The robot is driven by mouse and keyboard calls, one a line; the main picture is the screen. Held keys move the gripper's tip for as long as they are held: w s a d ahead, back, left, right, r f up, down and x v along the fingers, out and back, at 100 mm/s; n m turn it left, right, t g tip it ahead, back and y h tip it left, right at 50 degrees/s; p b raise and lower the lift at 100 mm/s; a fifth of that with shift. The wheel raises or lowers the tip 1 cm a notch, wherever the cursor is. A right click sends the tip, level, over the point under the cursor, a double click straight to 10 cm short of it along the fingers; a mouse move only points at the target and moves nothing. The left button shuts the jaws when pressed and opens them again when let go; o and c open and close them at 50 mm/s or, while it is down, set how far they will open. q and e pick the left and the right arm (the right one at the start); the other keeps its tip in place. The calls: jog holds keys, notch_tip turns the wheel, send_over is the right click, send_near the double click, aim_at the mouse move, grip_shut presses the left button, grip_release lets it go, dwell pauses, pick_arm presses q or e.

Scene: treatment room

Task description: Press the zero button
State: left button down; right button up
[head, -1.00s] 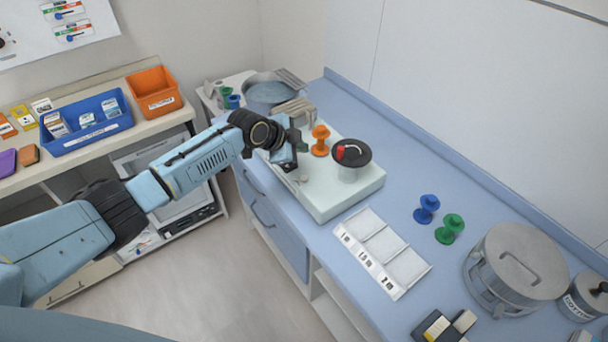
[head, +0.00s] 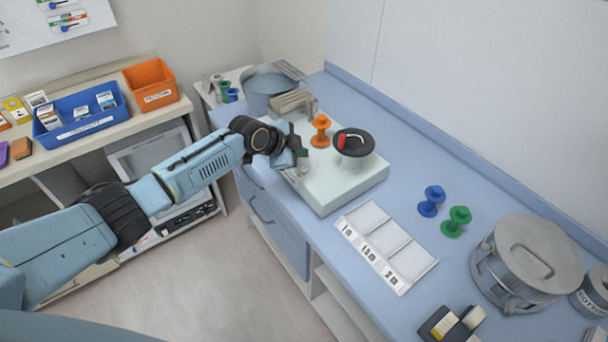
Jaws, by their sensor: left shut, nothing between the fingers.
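A pale box-shaped device (head: 345,190) stands on the blue counter, with a black dish (head: 353,143) holding something red and an orange spool-shaped piece (head: 320,131) on top. A small round grey button (head: 304,168) shows at the left part of its top; I take it for the zero button, but no label is readable. My left gripper (head: 300,152) is shut and empty, just above and beside this button in the picture. I cannot tell whether the fingertips touch it. My right gripper is not in view.
A tray with labelled compartments (head: 358,243), a blue spool (head: 431,201) and a green spool (head: 456,221) stand in front and to the right. A lidded metal pot (head: 528,262) is at the right. A metal basin (head: 270,88) stands behind the device.

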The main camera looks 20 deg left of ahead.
aim_at(301, 171)
pick_arm(q)
jog(key=shift+f+b, duration=1)
jog(key=shift+f, duration=0.5)
jog(key=shift+r, duration=0.1)
dwell(0.7)
jog(key=shift+f+b, duration=0.4)
jog(key=shift+f, duration=0.05)
jog(key=shift+f+b, duration=0.4)
jog(key=shift+f, duration=0.05)
dwell(0.5)
jog(key=shift+r, duration=0.15)
jog(key=shift+r+p, duration=0.65)
jog(key=shift+r, duration=0.05)
jog(key=shift+r, duration=0.1)
